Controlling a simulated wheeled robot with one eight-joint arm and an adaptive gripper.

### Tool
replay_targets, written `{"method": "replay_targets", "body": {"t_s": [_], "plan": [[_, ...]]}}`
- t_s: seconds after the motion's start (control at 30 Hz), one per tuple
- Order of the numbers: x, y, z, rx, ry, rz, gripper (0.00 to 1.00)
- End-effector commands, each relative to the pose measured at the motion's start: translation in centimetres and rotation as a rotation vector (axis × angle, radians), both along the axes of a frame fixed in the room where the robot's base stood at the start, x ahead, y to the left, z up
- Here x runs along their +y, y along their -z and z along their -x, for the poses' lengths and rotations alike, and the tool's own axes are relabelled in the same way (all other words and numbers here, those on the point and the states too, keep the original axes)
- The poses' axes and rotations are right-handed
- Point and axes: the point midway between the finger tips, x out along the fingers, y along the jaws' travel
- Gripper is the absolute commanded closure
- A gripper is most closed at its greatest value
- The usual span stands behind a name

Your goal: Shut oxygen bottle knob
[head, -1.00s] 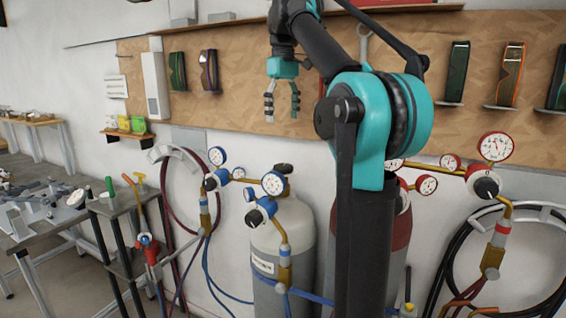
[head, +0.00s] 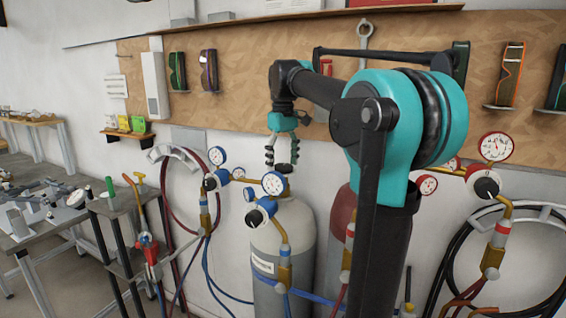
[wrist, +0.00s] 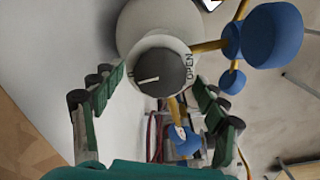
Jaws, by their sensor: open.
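The grey oxygen bottle (head: 283,235) with a pale shoulder stands against the wall in the head view. Its dark round knob (wrist: 161,72) shows in the wrist view on top of the pale bottle (wrist: 140,25). The knob has a white pointer line aimed left, and the lettering OPEN lies on the ring to its right. In the head view the knob (head: 284,169) is partly hidden by a finger. My gripper (head: 282,160) is open and empty, pointing down just above the knob. In the wrist view its fingers (wrist: 157,82) lie either side of the knob, apart from it.
Blue gauges and a regulator (head: 262,212) sit in front of the bottle, close to my gripper. A red bottle (head: 339,225) stands to the right, partly behind my arm. Hoses hang on the wall. A side table (head: 117,200) stands at the left.

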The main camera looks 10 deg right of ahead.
Motion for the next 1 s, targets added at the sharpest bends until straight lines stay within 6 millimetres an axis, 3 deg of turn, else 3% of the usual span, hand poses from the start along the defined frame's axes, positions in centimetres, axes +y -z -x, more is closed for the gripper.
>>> {"method": "replay_targets", "body": {"t_s": [0.23,0.63,1.0], "plan": [[0.00,0.05,0.00,0.000,0.000,0.000,0.28],[-0.01,0.03,-0.01,0.000,0.000,0.000,0.76],[-0.01,0.02,-0.02,0.000,0.135,0.000,0.76]]}}
